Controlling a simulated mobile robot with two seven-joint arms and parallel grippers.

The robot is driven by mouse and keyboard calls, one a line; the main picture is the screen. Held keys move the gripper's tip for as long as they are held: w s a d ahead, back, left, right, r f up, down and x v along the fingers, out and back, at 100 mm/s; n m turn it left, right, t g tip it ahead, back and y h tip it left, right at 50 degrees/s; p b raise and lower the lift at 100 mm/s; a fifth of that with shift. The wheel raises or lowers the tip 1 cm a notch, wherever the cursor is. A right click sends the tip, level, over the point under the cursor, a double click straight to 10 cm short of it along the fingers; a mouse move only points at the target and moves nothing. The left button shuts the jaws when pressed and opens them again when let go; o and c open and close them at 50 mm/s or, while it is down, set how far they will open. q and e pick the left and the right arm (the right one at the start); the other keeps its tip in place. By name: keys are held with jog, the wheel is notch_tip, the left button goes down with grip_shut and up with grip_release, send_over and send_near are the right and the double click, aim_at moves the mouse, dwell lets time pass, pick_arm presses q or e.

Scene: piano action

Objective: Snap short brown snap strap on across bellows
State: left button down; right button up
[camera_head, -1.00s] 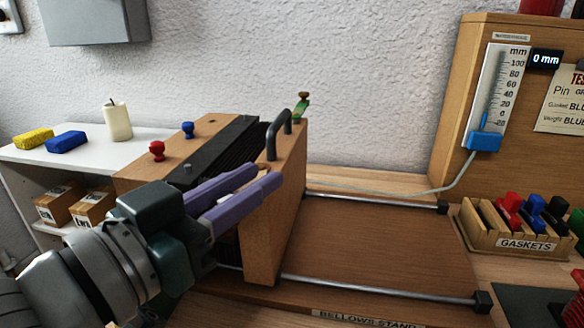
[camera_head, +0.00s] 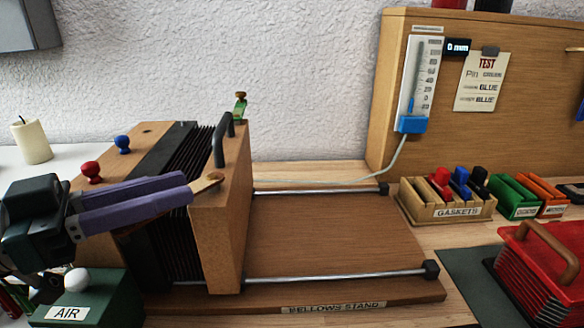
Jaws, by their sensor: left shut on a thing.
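The bellows (camera_head: 163,257) has black pleats between a wooden block on the left and a wooden end board (camera_head: 222,235) on the right. My left gripper (camera_head: 188,189) reaches in from the left with its purple fingers lying across the bellows. It is shut on a small tan-brown piece with a rounded end, likely the brown snap strap (camera_head: 208,182). The strap's tip sticks out past the fingertips, over the end board. The rest of it is hidden by the fingers, and I cannot tell whether it touches the board. My right gripper is out of view.
The bellows stand (camera_head: 330,235) has two metal rails and clear room right of the end board. A dark handle (camera_head: 219,145) rises from the board. A green AIR box (camera_head: 95,300) sits below my left gripper. The gaskets tray (camera_head: 447,202) and a red case (camera_head: 540,270) are at right.

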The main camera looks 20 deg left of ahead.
pick_arm(q)
jog(key=shift+w+a+f+m+g+h+b, duration=0.1)
jog(key=shift+a+f+m+g+h+b, duration=0.15)
jog(key=shift+a+m+g+h+b, duration=0.35)
jog(key=shift+w+a+r+m+g+h+b, duration=0.15)
jog(key=shift+m+g+h+b, duration=0.25)
jog(key=shift+b, duration=0.2)
jog(key=shift+s+a+r+m+g+h+b, duration=0.1)
jog(key=shift+m+g+h+b, duration=0.25)
jog(key=shift+g+b, duration=0.2)
jog(key=c, duration=0.7)
grip_release()
jog(key=p+v, duration=0.1)
jog(key=v, duration=0.8)
jog(key=shift+s+a, duration=0.25)
jog(key=shift+a, duration=0.1)
jog(key=shift+c, duration=0.2)
